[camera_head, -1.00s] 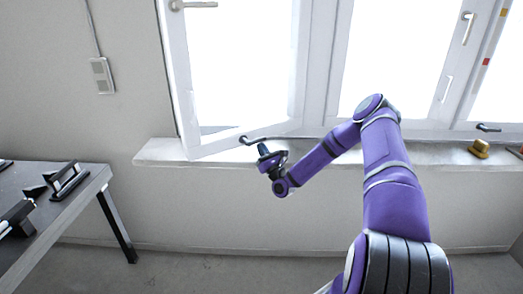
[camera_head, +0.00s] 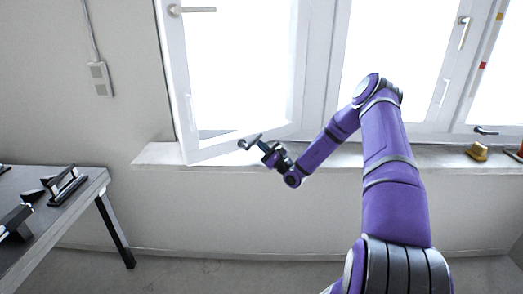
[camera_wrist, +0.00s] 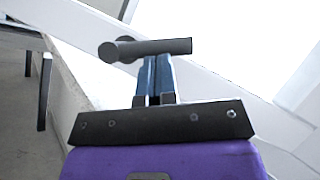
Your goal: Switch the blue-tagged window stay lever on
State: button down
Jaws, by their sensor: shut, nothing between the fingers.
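A dark window stay lever (camera_head: 250,142) sits at the bottom of the open left window sash. In the wrist view the lever (camera_wrist: 150,48) is a dark grey bar with a rounded end at its left, lying across just beyond my fingertips. I cannot make out a blue tag on it. My gripper (camera_head: 262,146) is at the lever, on the room side of it. In the wrist view its blue fingers (camera_wrist: 155,72) are together, with their tips right at the bar; whether they touch it I cannot tell.
The window sill (camera_head: 155,155) runs below. A second dark lever (camera_head: 486,131) and a yellow object (camera_head: 478,151) are at the right. A grey table (camera_head: 75,200) with black items stands at the left. The floor between table and arm is clear.

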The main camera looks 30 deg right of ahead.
jog(key=shift+a+r+n+g+y, duration=0.35)
jog(key=shift+r+n+g, duration=0.65)
jog(key=shift+n, duration=1.15)
jog(key=shift+a+r+n+g+y, duration=0.1)
jog(key=shift+a+r+n+g, duration=0.5)
jog(key=shift+n+g, duration=1.15)
jog(key=shift+a+r+n+g+y, duration=0.25)
jog(key=shift+a+r+n+g, duration=0.35)
jog(key=shift+n, duration=1.9)
jog(key=shift+d+r+g, duration=0.15)
jog(key=shift+g, duration=0.1)
